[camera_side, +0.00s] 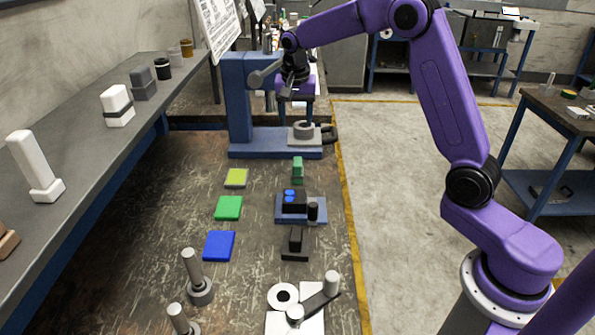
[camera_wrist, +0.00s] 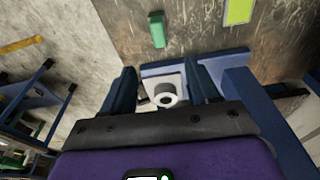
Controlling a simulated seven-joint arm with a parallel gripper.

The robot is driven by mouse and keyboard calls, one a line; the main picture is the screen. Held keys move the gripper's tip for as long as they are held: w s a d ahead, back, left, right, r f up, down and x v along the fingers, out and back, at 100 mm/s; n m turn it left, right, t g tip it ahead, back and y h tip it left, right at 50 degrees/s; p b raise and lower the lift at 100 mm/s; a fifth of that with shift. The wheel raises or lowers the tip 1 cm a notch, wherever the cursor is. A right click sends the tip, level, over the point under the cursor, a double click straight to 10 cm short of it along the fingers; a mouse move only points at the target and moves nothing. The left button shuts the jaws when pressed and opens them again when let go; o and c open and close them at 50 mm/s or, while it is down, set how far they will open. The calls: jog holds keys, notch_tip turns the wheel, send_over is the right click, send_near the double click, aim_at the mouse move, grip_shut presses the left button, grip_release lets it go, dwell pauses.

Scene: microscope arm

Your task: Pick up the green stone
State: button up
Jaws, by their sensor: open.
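A small green stone (camera_side: 297,170) stands on the brown worktable, in front of the blue microscope-like stand in the side view. It also shows near the top of the wrist view (camera_wrist: 156,29), beyond my fingertips. My gripper (camera_side: 292,90) is high above the table at the blue stand, behind and above the stone. In the wrist view my gripper (camera_wrist: 160,70) has its two dark fingers apart. A white ring-shaped part (camera_wrist: 166,95) of the stand shows between them. The stone is apart from the fingers.
The blue stand (camera_side: 238,105) rises close to my gripper. Flat tiles in lime (camera_side: 235,178), green (camera_side: 229,208) and blue (camera_side: 219,246) lie left of the stone. A blue tray (camera_side: 313,213) with black parts lies in front of it.

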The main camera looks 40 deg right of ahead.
send_near(298, 161)
jog(key=f, duration=0.5)
jog(key=shift+w, duration=0.3)
jog(key=shift+w+d+f, duration=0.1)
jog(key=shift+d+f, duration=0.05)
jog(key=shift+f, duration=0.8)
jog(key=shift+w+d+f, duration=0.1)
jog(key=shift+d+f, duration=0.1)
jog(key=shift+f, duration=0.75)
jog(key=shift+w+d+f, duration=0.1)
jog(key=shift+d+f, duration=0.05)
jog(key=shift+f, duration=0.8)
grip_shut()
